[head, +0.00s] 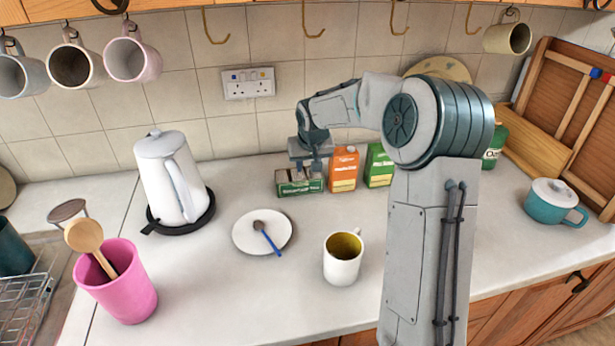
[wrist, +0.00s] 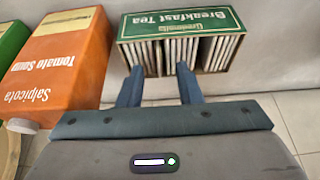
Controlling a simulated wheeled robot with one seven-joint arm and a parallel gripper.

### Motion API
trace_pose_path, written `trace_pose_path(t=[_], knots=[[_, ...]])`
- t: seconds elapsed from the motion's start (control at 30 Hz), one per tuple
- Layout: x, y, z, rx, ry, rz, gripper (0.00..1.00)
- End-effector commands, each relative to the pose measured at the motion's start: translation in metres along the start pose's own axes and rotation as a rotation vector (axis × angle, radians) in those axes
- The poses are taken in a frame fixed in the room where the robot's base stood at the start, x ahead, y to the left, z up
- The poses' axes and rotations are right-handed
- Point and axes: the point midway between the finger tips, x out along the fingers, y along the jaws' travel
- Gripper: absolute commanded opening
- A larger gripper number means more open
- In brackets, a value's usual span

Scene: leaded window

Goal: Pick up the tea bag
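The tea bags (wrist: 215,53) stand in rows inside a green Breakfast Tea box (wrist: 182,22), seen in the wrist view. In the head view the tea box (head: 299,187) sits at the back of the counter, left of the cartons. My gripper (wrist: 158,70) has its two blue fingers apart, with the fingertips at the near edge of the box's open side. I see nothing held between the fingers. In the head view my gripper (head: 309,168) is above the box and partly hides it. Whether the fingertips touch a tea bag is unclear.
An orange tomato soup carton (head: 343,169) and a green carton (head: 379,166) stand right of the tea box. A white kettle (head: 168,178), a plate with a spoon (head: 247,240) and a mug (head: 342,262) stand on the counter. Bare counter lies in front of the box.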

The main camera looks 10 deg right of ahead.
Motion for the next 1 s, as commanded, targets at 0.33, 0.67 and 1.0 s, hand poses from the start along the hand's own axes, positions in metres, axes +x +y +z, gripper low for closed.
trace_pose_path(t=[0.33, 0.67, 1.0], knots=[[-0.0005, 0.0, 0.0, 0.0, 0.0, 0.0, 0.0], [-0.0006, 0.0001, -0.0001, 0.0, 0.0, 0.0, 0.0], [-0.0099, 0.0004, 0.0007, 0.001, 0.002, 0.002, 0.0]])
